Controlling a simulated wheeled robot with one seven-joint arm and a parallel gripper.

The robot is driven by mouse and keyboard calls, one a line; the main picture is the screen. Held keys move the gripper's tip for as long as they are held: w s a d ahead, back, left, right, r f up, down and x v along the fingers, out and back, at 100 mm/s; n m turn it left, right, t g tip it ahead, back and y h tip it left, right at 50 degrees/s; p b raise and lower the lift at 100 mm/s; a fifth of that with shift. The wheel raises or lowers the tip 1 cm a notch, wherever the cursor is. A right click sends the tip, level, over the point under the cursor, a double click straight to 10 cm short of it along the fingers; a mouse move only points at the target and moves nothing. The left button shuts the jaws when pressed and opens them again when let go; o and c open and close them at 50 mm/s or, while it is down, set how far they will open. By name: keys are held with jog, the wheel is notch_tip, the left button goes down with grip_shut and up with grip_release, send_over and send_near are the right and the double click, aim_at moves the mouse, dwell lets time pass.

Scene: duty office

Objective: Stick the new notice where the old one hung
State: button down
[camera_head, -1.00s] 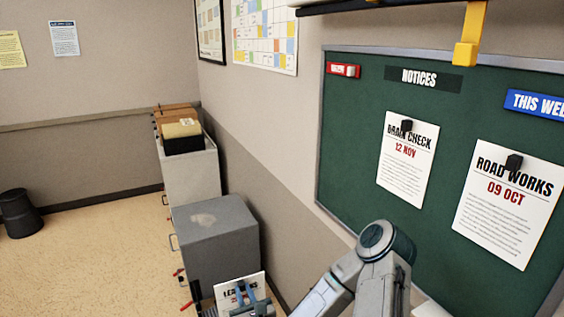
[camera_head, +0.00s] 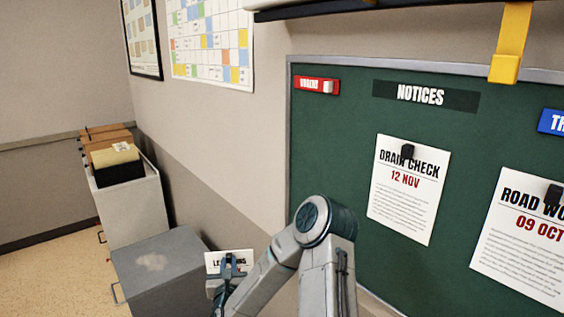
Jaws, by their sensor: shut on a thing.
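My gripper (camera_head: 229,272) is shut on a white notice (camera_head: 213,261) with black lettering that starts "LE"; the rest is blocked by the gripper. It is in front of the wall, to the left of the green notice board (camera_head: 330,150) and apart from it. On the board, a "DRAIN CHECK 12 NOV" notice (camera_head: 405,205) hangs under a black magnet (camera_head: 407,152). A "ROAD WORKS 09 OCT" notice (camera_head: 520,255) hangs to its right under another black magnet (camera_head: 553,195), cut off by the picture edge.
A red "URGENT" label (camera_head: 308,85) with a small white piece is at the board's top left; bare green lies below it. A "NOTICES" label (camera_head: 425,95) is above the drain notice. A yellow bracket (camera_head: 511,45) hangs over the board. Grey cabinets (camera_head: 160,265) stand along the wall.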

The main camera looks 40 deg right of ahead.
jog(key=d+r+m+g+h, duration=0.1)
jog(key=d+r, duration=0.1)
jog(key=r, duration=0.1)
jog(key=d+r+m+g+h, duration=0.1)
jog(key=d+r+h, duration=0.1)
jog(key=r, duration=0.1)
jog(key=w+d+r+m+g+h, duration=0.1)
jog(key=d+r, duration=0.1)
jog(key=r, duration=0.1)
jog(key=shift+w+r+m+h, duration=0.1)
jog(key=shift+m+h, duration=0.2)
jog(key=s+d+r+m+g+h, duration=0.1)
jog(key=s+r+m+g+h, duration=0.25)
jog(key=r, duration=0.75)
jog(key=s+d+r+m+g, duration=0.2)
jog(key=s+r+g, duration=0.3)
jog(key=r, duration=0.5)
jog(key=s+d+r+m+g+h, duration=0.1)
jog(key=s+r+m+g+h, duration=0.15)
jog(key=s+r, duration=0.6)
jog(key=shift+y, duration=0.4)
jog(key=shift+w+d+r+p, duration=0.3)
jog(key=shift+w+d, duration=0.3)
jog(key=shift+d, duration=0.8)
jog(key=shift+w+d+r+p, duration=0.3)
jog(key=shift+w+d, duration=0.35)
jog(key=shift+d, duration=0.8)
jog(key=shift+w+d+r+p, duration=0.2)
jog(key=shift+w+d+r, duration=0.3)
jog(key=shift+d, duration=0.9)
